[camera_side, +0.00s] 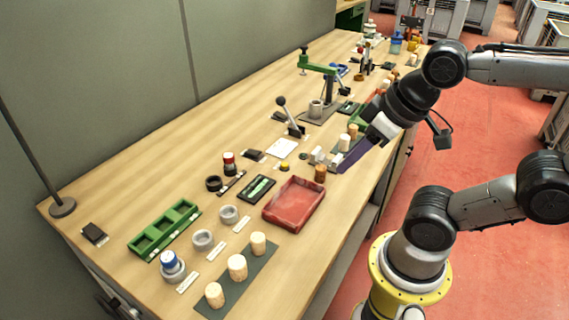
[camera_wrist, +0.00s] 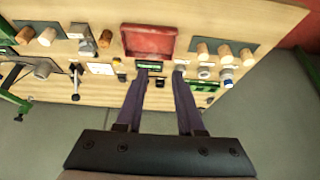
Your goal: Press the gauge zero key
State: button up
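A dark flat device with a lit green display, which looks like the gauge (camera_side: 257,188), lies on the wooden bench left of a red tray. In the wrist view the gauge (camera_wrist: 149,66) shows just ahead of and between my fingertips. Its zero key is too small to tell apart. My gripper (camera_side: 341,168) has long purple fingers and is over the bench's right side, right of the gauge and apart from it. In the wrist view my gripper (camera_wrist: 159,76) has its fingers spread with nothing between them.
The red tray (camera_side: 272,214) is beside the gauge. A small yellow button (camera_side: 284,166) and a lever (camera_side: 290,118) stand farther back. A green tray (camera_side: 148,243), cork stoppers (camera_side: 237,266) and white rings fill the near end. A green press (camera_side: 318,68) stands farther along.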

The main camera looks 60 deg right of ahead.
grip_shut()
dwell(1.4)
